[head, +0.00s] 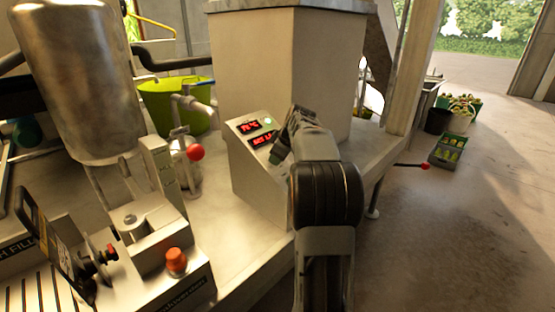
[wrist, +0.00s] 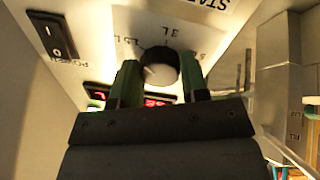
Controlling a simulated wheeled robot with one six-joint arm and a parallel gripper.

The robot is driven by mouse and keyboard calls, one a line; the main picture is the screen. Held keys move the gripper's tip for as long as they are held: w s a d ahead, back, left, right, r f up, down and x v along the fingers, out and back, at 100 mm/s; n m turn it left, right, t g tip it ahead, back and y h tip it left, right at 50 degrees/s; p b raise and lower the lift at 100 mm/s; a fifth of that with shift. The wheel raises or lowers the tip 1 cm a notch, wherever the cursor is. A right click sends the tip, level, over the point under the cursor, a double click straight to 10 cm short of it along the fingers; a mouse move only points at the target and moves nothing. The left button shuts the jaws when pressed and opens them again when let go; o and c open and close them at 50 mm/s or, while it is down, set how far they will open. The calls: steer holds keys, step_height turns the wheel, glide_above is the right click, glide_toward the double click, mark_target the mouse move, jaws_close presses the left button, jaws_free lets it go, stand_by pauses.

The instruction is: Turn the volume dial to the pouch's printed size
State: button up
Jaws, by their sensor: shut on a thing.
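The volume dial (wrist: 160,66) is a round black knob with a paler face on a white panel, seen in the wrist view. Printed labels around it, upside down here, include 3L and what looks like 1.5L; the pointer's exact setting is hard to read. My gripper (wrist: 161,80) is shut on the dial, one green finger at each side. In the head view my gripper (head: 282,147) is at the right side of the sloped control panel (head: 243,124) and hides the dial. Two red displays (head: 262,141) glow there, the lower starting with SET. I see no pouch with a readable size.
A power switch (wrist: 51,36) is on the same panel. In the head view, a red-knobbed lever (head: 196,152), a steel tank (head: 78,85) and a green bucket (head: 172,108) stand left of the panel. An orange button (head: 176,261) is at the front.

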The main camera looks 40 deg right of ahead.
steer(key=shift+n, duration=0.5)
steer(key=o, duration=0.9)
steer(key=shift+o, duration=0.2)
steer(key=p+v, duration=0.1)
steer(key=v, duration=1.2)
steer(key=shift+s+r, duration=0.25)
steer(key=shift+r, duration=0.1)
